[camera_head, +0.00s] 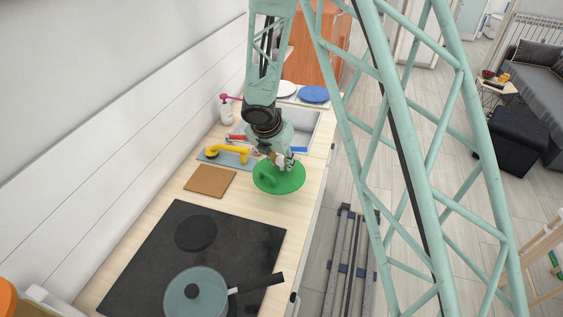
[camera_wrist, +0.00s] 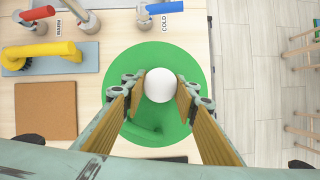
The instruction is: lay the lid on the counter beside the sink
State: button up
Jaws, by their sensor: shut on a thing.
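The round green lid (camera_head: 278,180) is at the counter's front edge side, between the sink (camera_head: 300,125) and the cooktop. In the wrist view the green lid (camera_wrist: 195,60) fills the middle, with a white knob (camera_wrist: 163,85) at its centre. My gripper (camera_head: 281,163) is above the lid, its two fingers shut on the white knob from both sides. The light wooden counter (camera_head: 240,211) lies under the lid. I cannot tell whether the lid touches the counter or hangs just over it.
A brown board (camera_head: 210,181) and a blue-grey mat (camera_head: 226,158) with a yellow-handled brush (camera_head: 232,152) lie left of the lid. Red and blue taps (camera_wrist: 167,7) stand close beyond the lid.

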aim_at(280, 171)
jog(key=shift+f, duration=0.15)
jog(key=shift+f+b, duration=2.9)
jog(key=shift+f, duration=0.2)
jog(key=shift+f+b, duration=0.75)
jog(key=shift+f, duration=0.05)
jog(key=o, duration=1.3)
jog(key=shift+r, duration=0.15)
jog(key=shift+v, duration=5.85)
jog(key=shift+r, duration=0.15)
